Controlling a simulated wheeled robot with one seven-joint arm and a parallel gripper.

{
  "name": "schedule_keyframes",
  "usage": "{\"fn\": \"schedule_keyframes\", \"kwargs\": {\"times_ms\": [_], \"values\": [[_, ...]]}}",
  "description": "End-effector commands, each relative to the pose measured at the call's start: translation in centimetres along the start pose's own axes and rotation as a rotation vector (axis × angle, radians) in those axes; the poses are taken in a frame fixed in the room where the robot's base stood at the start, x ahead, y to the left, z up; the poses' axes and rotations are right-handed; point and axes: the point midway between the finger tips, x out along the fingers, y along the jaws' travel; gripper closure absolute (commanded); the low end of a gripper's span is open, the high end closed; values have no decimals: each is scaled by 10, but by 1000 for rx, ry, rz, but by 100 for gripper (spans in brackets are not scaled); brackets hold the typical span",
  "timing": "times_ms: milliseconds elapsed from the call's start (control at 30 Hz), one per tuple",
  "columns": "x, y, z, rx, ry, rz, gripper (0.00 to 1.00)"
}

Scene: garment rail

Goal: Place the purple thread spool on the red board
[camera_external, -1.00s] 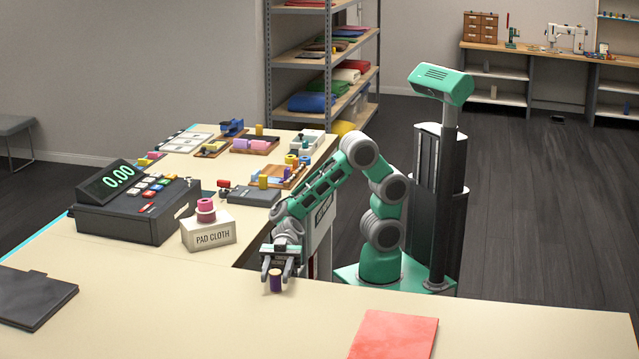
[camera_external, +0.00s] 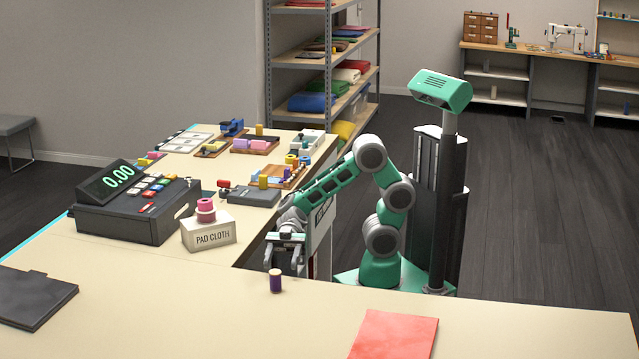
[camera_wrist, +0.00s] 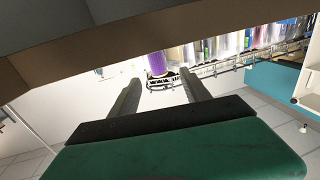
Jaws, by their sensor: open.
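The purple thread spool (camera_external: 276,282) stands upright on the near counter, close to its inner edge. In the wrist view the purple spool (camera_wrist: 157,65) shows beyond my fingertips, between their lines. My gripper (camera_external: 283,268) is open and empty, just behind the spool on the robot's side and apart from it. Its two fingers also show spread in the wrist view (camera_wrist: 158,86). The red board (camera_external: 395,335) lies flat on the counter at the front, to the right of the spool, with nothing on it.
A white pad cloth box (camera_external: 209,235) with pink spools on it stands left of my gripper, beside a cash register (camera_external: 135,205). A dark folder (camera_external: 35,298) lies at the far left. The counter between spool and red board is clear.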

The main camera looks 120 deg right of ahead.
Motion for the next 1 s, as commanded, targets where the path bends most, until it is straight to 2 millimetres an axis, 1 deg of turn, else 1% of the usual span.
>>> {"fn": "schedule_keyframes", "kwargs": {"times_ms": [333,400,467,567,600,667,700,800,900,1000], "values": [[0,0,-2,0,0,-1,45],[0,0,-8,-5,1,-1,45],[0,0,-24,-11,3,-1,45],[0,-1,-67,-17,3,-1,45],[0,-1,-89,-19,3,-1,45],[0,-1,-122,-18,3,0,45],[8,2,-133,-30,-43,-8,45],[35,19,-114,-147,-253,-33,45],[55,37,-97,-267,-466,-66,45],[71,53,-87,-379,-688,-115,45]]}}
